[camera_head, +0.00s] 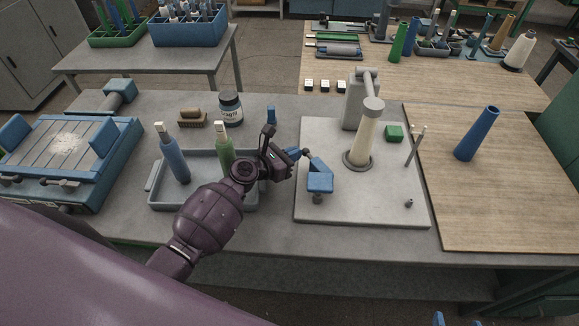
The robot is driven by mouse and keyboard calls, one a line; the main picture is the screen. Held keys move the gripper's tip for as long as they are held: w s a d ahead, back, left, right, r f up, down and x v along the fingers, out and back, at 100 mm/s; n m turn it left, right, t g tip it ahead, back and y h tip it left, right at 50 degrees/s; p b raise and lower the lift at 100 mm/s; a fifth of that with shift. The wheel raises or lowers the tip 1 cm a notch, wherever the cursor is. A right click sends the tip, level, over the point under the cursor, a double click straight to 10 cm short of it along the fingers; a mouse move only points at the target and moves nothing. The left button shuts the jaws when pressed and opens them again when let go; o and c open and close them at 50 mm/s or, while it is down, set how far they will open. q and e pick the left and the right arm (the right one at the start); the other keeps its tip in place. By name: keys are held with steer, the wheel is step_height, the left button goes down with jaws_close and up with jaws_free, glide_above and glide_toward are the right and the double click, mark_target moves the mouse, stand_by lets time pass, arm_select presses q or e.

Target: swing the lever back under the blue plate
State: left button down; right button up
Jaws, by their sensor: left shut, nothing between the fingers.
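The blue plate (320,184) is a small block at the front left of the grey winder base, above a short metal knob (317,199). A slim dark blue lever (318,162) runs from behind the plate up and left toward my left gripper. My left gripper (298,154) is shut and empty, its blue fingertips close to the lever's upper end; I cannot tell whether they touch. The lever's part under the plate is hidden. Of my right gripper (456,321), only blue tips show at the bottom edge.
A grey tray (206,192) with blue and green cones lies under my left arm. A blue cone (477,134) stands on the wooden board.

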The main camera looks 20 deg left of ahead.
arm_select(q)
steer(key=shift+w+d+r, duration=0.1)
steer(key=shift+w+d, duration=0.05)
steer(key=shift+w, duration=0.55)
steer(key=shift+p+x, duration=0.35)
steer(key=shift+x, duration=0.5)
steer(key=shift+w+d, duration=0.25)
steer(key=shift+w, duration=0.25)
steer(key=shift+w+d, duration=0.35)
arm_select(e)
steer(key=shift+s+r, duration=0.1)
steer(key=shift+r, duration=0.55)
arm_select(q)
steer(key=shift+w+d, duration=0.1)
arm_select(e)
steer(key=shift+w+r, duration=0.25)
steer(key=shift+w, duration=0.2)
steer(key=shift+a, duration=0.1)
